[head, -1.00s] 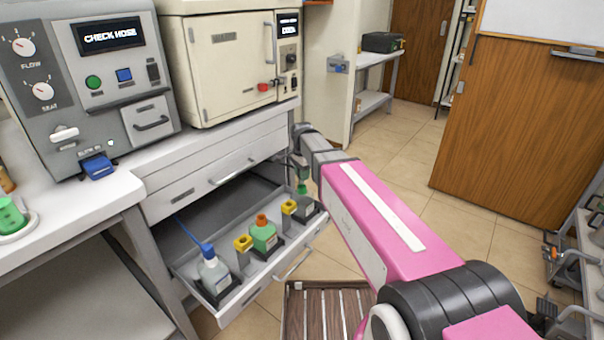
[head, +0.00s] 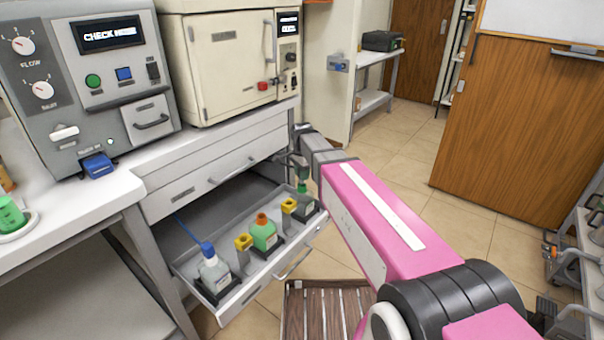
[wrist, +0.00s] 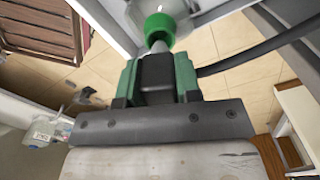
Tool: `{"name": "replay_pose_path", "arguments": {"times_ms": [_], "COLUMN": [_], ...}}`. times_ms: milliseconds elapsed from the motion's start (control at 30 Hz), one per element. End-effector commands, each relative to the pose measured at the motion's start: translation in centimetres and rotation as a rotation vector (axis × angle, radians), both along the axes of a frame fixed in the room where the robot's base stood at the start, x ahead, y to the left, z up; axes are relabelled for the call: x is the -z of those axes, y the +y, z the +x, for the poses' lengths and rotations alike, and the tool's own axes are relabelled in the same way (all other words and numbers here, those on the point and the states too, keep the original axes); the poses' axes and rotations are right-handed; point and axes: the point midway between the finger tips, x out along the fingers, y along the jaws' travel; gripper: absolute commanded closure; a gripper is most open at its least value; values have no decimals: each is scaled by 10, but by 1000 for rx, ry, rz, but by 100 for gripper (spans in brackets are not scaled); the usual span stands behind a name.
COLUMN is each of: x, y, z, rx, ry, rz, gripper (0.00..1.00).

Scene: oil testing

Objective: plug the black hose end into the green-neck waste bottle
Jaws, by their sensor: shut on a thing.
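My gripper (wrist: 157,80) is shut on the black hose end (wrist: 155,72), which sits between its green-padded fingers. The black hose (wrist: 245,55) runs off to the right in the wrist view. The green neck (wrist: 158,27) of the waste bottle is straight ahead of the hose end, very close to its tip; I cannot tell whether they touch. In the head view the green-neck bottle (head: 303,190) stands at the far right end of the open drawer. My gripper (head: 299,163) is just above it, partly hidden by my arm.
The open drawer (head: 235,298) also holds a blue-capped bottle (head: 214,272), an orange-capped green bottle (head: 263,234) and two yellow-topped pieces (head: 243,243). A slatted wooden crate (head: 325,310) lies on the floor in front. The tester (head: 85,75) stands on the counter at left.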

Motion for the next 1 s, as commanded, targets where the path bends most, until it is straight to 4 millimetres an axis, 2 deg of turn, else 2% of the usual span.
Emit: {"name": "replay_pose_path", "arguments": {"times_ms": [1000], "x": [10], "y": [0], "z": [0], "rx": [0], "ry": [0], "rz": [0], "gripper": [92]}}
